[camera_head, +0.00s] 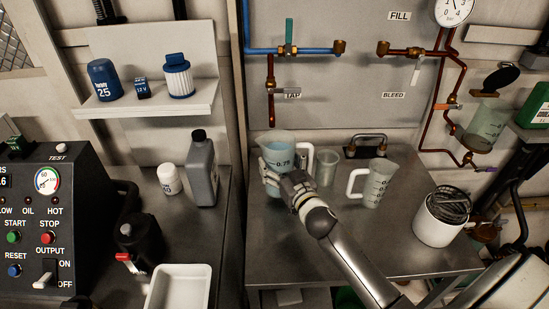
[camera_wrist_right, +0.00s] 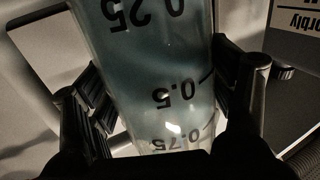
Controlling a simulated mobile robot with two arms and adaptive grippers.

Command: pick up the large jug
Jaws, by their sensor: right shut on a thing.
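The large jug (camera_head: 279,150) is clear, with dark volume marks, bluish liquid and a pale handle on its right. It is upright under the blue pipe, at the left end of the steel bench. My right gripper (camera_head: 273,182) is shut on its lower body from the front. In the right wrist view the jug (camera_wrist_right: 155,65) fills the space between my two finger pads, one on each side. The gripper hides part of the jug's lower side, and I cannot tell whether its base touches the bench. My left gripper is not in view.
A smaller jug (camera_head: 379,183) with a white handle and a small clear beaker (camera_head: 327,167) stand to the right. A white canister (camera_head: 438,222) is farther right. A grey bottle (camera_head: 202,172) stands on the left counter. Pipes and valves run along the wall above.

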